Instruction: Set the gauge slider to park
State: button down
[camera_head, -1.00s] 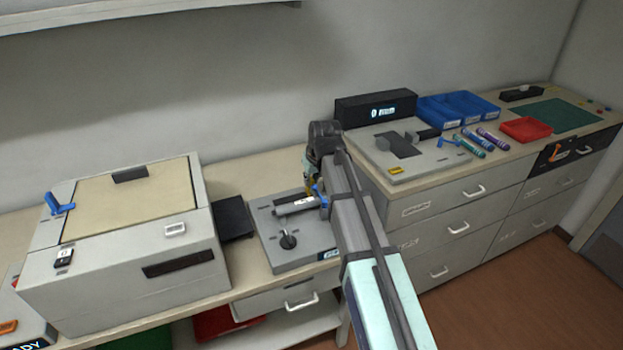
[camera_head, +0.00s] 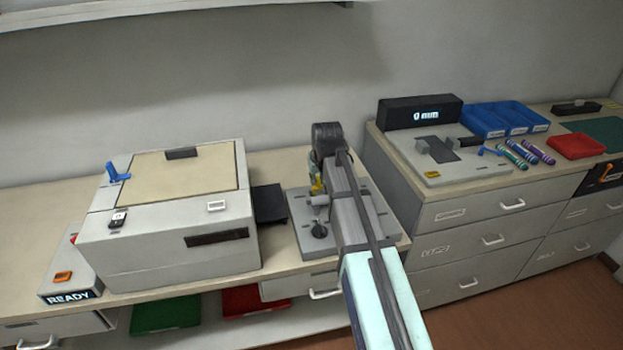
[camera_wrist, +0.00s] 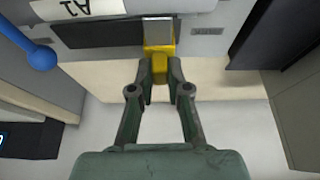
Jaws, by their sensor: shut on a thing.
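My gripper (camera_wrist: 160,75) is shut on a yellow tab (camera_wrist: 160,49), seen in the wrist view below a metal plate (camera_wrist: 158,29) at the front of a grey unit. A dark slot (camera_wrist: 100,33) lies to the tab's left and a small label (camera_wrist: 208,31) to its right; I cannot read it. In the head view a bit of yellow (camera_head: 316,187) shows beside my arm above the grey unit (camera_head: 305,243). My arm hides much of that unit. I cannot tell for sure whether the tab is the gauge slider.
A black knob (camera_head: 319,231) stands on the unit. A large box machine (camera_head: 170,240) is left. At right are a display (camera_head: 420,113), blue bins (camera_head: 505,120) and a red tray (camera_head: 577,146).

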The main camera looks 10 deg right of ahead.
jog(key=shift+a, duration=0.2)
jog(key=c, duration=1.1)
grip_release()
jog(key=shift+a, duration=0.15)
jog(key=shift+r, duration=0.2)
jog(key=v, duration=1.1)
jog(key=shift+s+r, duration=0.15)
jog(key=shift+r, duration=0.1)
